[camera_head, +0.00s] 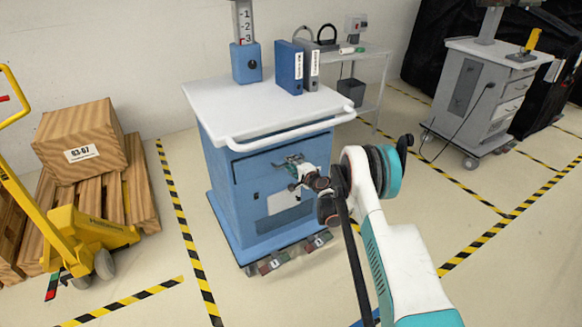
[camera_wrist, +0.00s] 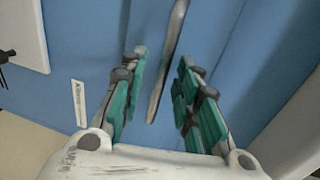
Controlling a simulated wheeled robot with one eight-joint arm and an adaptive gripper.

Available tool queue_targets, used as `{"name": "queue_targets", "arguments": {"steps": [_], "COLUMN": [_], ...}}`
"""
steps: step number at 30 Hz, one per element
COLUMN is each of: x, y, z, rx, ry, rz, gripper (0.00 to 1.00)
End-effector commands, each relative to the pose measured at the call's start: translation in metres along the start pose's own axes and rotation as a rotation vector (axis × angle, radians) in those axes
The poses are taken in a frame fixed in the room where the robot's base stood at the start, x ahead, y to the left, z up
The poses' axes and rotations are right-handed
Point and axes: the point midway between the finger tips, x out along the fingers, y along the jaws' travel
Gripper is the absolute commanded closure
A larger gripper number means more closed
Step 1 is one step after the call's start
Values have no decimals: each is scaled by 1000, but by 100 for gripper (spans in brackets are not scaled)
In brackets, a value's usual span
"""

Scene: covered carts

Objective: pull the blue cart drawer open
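The blue cart (camera_head: 228,205) stands in the middle of the head view with a white top. Its upper drawer front (camera_head: 255,178) looks flush with the cart body. My gripper (camera_head: 293,163) is at this drawer front, in front of the handle, which it largely hides in the head view. In the wrist view, my gripper (camera_wrist: 160,80) is open, with teal finger pads on both sides. The silver drawer handle (camera_wrist: 167,65) runs lengthwise between the spread fingers. Neither finger appears to touch it.
Blue and grey binders (camera_head: 289,68) and a blue post base (camera_head: 246,62) stand on the cart top. A white push rail (camera_head: 290,130) runs above the drawer. A yellow pallet jack (camera_head: 75,235) and a box (camera_head: 80,140) are at left. A grey cart (camera_head: 485,90) stands back right.

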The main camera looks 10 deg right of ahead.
Motion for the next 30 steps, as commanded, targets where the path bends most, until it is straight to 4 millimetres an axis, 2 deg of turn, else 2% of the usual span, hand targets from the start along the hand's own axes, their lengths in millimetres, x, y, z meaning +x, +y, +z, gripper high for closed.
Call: {"name": "queue_targets", "arguments": {"steps": [5, 13, 14, 17, 18, 26, 30], "x": [10, 12, 11, 11, 11, 10, -1], "y": [0, -1, -1, -1, -1, 0, 2], "z": [0, 0, 0, 0, 0, 0, 0], "rx": [0, -1, -1, -1, -1, -1, -1], "ry": [0, 0, 0, 0, 0, 0, 1], "rz": [0, 0, 0, 0, 0, 0, 0], "gripper": [71, 71, 75, 98, 100, 100, 100]}}
